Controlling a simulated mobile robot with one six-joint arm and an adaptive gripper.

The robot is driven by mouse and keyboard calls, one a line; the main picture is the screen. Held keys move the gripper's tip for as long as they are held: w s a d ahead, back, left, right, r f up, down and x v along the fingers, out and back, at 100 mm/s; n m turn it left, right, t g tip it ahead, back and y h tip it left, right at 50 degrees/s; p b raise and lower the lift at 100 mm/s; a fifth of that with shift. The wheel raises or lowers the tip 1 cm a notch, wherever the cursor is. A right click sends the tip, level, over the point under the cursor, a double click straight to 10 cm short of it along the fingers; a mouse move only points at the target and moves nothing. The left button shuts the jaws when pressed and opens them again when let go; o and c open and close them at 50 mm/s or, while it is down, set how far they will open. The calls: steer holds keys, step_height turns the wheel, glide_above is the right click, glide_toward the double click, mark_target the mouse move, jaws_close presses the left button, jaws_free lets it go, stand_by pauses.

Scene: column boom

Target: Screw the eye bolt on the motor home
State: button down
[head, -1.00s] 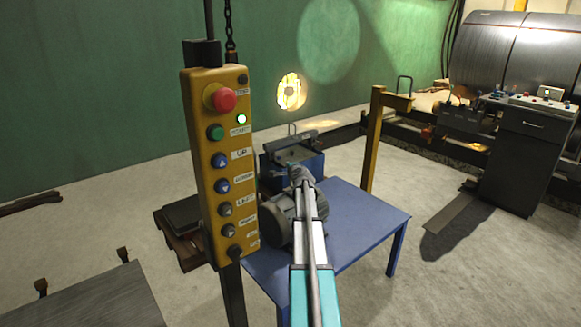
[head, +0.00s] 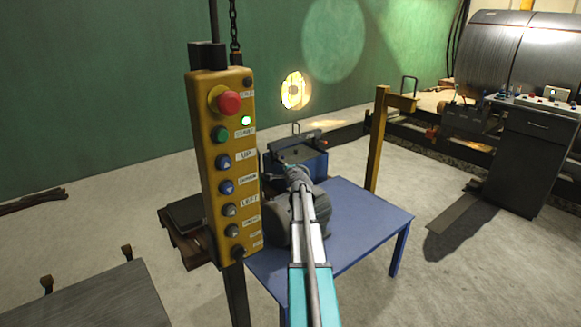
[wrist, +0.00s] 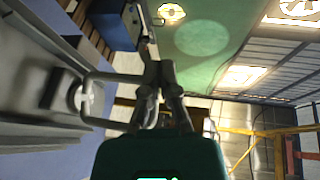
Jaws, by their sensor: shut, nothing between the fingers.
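The grey motor (head: 283,228) stands on the blue table (head: 375,218), partly hidden by my arm. In the wrist view its grey body (wrist: 40,125) fills the left side. A pale metal loop, seemingly the eye bolt (wrist: 110,76), juts from the motor beside a round boss. My gripper (wrist: 158,68) is shut, with its fingertips together and nothing between them. One finger overlaps the loop's right end; I cannot tell whether they touch. In the head view my gripper (head: 286,178) is over the motor, its fingers small and unclear, and I cannot make out the eye bolt.
A yellow button pendant (head: 222,165) hangs close in front, left of my arm. A blue box with a handle (head: 300,158) stands behind the motor. A yellow post (head: 378,145) rises behind the table. A dark cabinet (head: 520,155) is at right. Floor left of the pendant is partly clear.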

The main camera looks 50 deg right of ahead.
steer(key=s+a+r+p, duration=0.1)
steer(key=a+r, duration=0.1)
steer(key=a, duration=0.7)
steer(key=shift+s+p, duration=0.3)
steer(key=shift+s, duration=0.05)
steer(key=shift+f, duration=0.1)
